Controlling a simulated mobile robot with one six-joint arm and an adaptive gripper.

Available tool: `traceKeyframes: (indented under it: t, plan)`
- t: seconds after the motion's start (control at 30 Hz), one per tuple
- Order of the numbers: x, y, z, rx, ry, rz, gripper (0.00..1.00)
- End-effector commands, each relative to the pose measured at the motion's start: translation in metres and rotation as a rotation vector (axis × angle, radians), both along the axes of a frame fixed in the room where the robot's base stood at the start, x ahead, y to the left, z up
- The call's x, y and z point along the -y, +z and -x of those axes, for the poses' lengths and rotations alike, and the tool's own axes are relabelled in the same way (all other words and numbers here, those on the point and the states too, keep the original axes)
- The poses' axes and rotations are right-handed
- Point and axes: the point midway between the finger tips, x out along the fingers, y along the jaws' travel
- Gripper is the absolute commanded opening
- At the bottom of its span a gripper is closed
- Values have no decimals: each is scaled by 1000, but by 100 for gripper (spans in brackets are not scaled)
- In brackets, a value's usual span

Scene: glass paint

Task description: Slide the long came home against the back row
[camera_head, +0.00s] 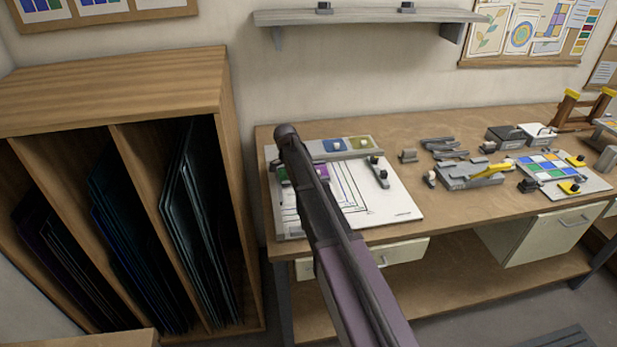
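A white work sheet on a board (389,207) lies at the left end of the bench, with a printed line drawing. A blue glass piece (334,145) and an olive one (360,142) sit in a row along its back. A purple glass piece (321,172) shows beside my arm. A grey bar with a black knob (379,174) lies on the right part of the sheet; I cannot tell whether it is the long came. My arm crosses in front of the board's left part. My gripper's fingers cannot be made out behind it, nor anything they hold.
Grey tools (440,148), a grey fixture with a yellow handle (487,171) and a coloured tile panel (548,166) stand to the right on the bench (470,217). A wooden rack (120,85) of glass sheets stands at left. A shelf (365,16) hangs above.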

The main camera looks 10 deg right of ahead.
Motion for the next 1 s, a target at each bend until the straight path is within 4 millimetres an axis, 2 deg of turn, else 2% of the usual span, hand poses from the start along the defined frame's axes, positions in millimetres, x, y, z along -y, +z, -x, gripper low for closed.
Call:
traceKeyframes:
  t: [0.33,0.37,0.4,0.5,1.0]
  plan:
    - [0,0,-2,3,1,1,0]
    - [0,0,-2,3,1,1,33]
    - [0,0,-2,3,1,1,45]
    - [0,0,-2,3,1,1,70]
    - [0,3,-2,2,1,0,70]
